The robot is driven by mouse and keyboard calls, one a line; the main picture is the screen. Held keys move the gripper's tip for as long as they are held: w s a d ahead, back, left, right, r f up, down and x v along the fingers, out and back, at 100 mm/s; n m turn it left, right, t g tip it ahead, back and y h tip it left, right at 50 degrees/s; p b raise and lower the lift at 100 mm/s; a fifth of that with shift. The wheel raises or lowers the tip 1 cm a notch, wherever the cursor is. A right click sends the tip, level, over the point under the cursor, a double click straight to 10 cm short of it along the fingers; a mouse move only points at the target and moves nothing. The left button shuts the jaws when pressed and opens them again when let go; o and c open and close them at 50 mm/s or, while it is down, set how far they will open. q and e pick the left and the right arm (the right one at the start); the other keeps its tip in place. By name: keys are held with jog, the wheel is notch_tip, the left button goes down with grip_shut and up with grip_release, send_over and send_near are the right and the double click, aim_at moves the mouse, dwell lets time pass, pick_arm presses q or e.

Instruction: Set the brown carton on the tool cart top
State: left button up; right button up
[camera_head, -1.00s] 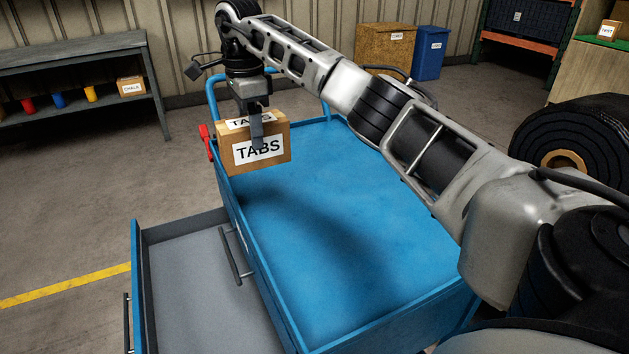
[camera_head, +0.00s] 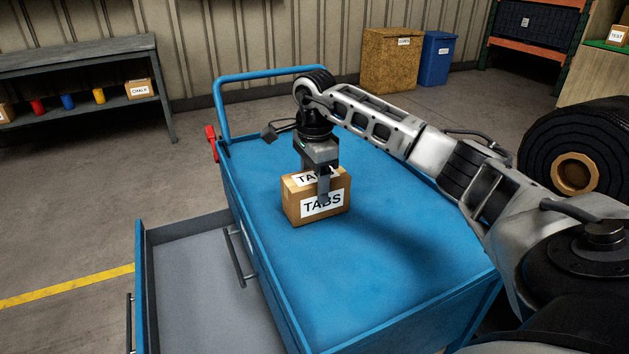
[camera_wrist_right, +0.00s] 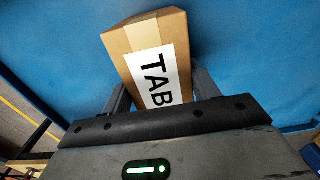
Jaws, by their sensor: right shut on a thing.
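The brown carton (camera_head: 298,207) with white "TABS" labels is upright over the left middle of the blue tool cart top (camera_head: 390,260). My right gripper (camera_head: 322,190) is above it and shut on it, one finger down its front face. In the right wrist view the carton (camera_wrist_right: 118,42) sits between the fingers, with the blue top behind it. Its underside is hidden, so I cannot tell whether it touches the top or hangs just above it. My left gripper is not in view.
A raised rim borders the cart top. A drawer (camera_head: 205,285) stands open at its left, and a blue handle (camera_head: 222,105) rises at the back. The top around the carton is clear. A large black roll (camera_head: 535,145) stands at right.

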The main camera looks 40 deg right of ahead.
jog(key=shift+f, duration=0.1)
jog(key=o, duration=1.2)
notch_tip(320, 180, up, 12)
jog(key=shift+r+p, duration=0.15)
jog(key=shift+p, duration=0.55)
